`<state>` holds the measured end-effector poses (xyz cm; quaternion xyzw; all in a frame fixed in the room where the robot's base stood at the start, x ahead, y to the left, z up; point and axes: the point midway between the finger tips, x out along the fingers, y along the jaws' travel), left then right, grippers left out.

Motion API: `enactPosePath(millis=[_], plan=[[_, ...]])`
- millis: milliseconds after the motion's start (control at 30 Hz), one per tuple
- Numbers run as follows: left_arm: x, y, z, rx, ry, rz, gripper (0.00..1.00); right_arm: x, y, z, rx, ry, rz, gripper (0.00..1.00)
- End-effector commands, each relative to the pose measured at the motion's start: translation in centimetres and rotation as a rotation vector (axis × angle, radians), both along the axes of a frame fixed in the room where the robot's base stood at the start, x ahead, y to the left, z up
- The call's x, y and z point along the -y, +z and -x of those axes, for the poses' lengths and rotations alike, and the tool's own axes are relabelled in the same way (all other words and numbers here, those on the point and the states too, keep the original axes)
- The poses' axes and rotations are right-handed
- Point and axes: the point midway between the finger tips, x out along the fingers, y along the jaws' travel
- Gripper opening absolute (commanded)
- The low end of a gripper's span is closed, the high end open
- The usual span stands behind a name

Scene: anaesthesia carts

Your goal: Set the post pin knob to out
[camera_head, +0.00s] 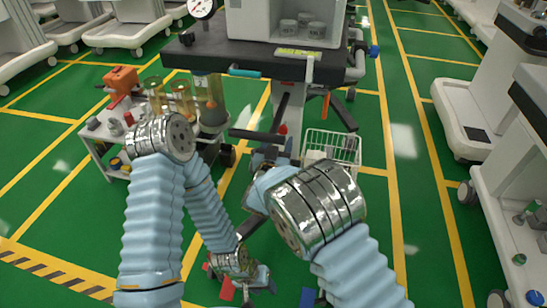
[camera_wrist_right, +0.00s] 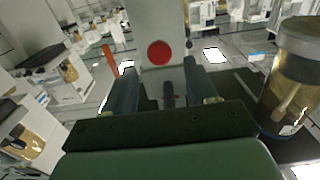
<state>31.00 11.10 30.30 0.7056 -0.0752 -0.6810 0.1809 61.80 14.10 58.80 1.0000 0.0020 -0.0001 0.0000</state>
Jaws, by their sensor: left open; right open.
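In the right wrist view a round red knob (camera_wrist_right: 160,53) faces me on a pale upright post (camera_wrist_right: 155,20). It appears to be the post pin knob, and whether its pin is in or out I cannot tell. My right gripper (camera_wrist_right: 163,85) is open, its two fingers apart below the red knob in the picture. A short dark stub (camera_wrist_right: 169,97) shows between the fingers; I see no grip on it. In the head view a small red spot (camera_head: 283,129) shows on the cart's column. My left gripper (camera_head: 240,282) hangs low over the floor, open.
The cart's dark top (camera_head: 255,55) carries a white cabinet (camera_head: 262,20). A side shelf (camera_head: 98,137) at the left holds amber canisters (camera_head: 181,98) and an orange box (camera_head: 121,78). A white wire basket (camera_head: 333,140) hangs at the right. The green floor right of it is clear.

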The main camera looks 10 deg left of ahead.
Motion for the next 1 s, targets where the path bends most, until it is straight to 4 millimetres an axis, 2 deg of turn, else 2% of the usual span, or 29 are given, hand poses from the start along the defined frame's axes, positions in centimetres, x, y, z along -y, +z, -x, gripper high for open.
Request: enactPosePath(millis=[100,200,400,900,1000], plan=[[-0.1,-0.4,0.0,0.001,0.002,-0.001,0.43,-0.1,-0.1,3.0,-0.001,0.003,0.001,0.57],[-0.2,-0.6,-0.1,0.001,0.003,-0.002,0.43,-0.1,-0.1,5.0,0.0,0.003,0.001,0.57],[-0.2,-0.7,-0.1,0.002,0.004,-0.003,0.43,0.0,0.0,7.2,0.0,0.001,0.0,0.57],[-0.2,-0.7,-0.1,0.002,0.004,-0.003,0.43,0.0,0.0,7.5,0.0,0.0,0.001,0.57],[-0.2,-0.7,-0.1,0.002,0.004,-0.003,0.43,0.8,-0.9,7.1,-0.027,-0.002,0.004,0.57]])
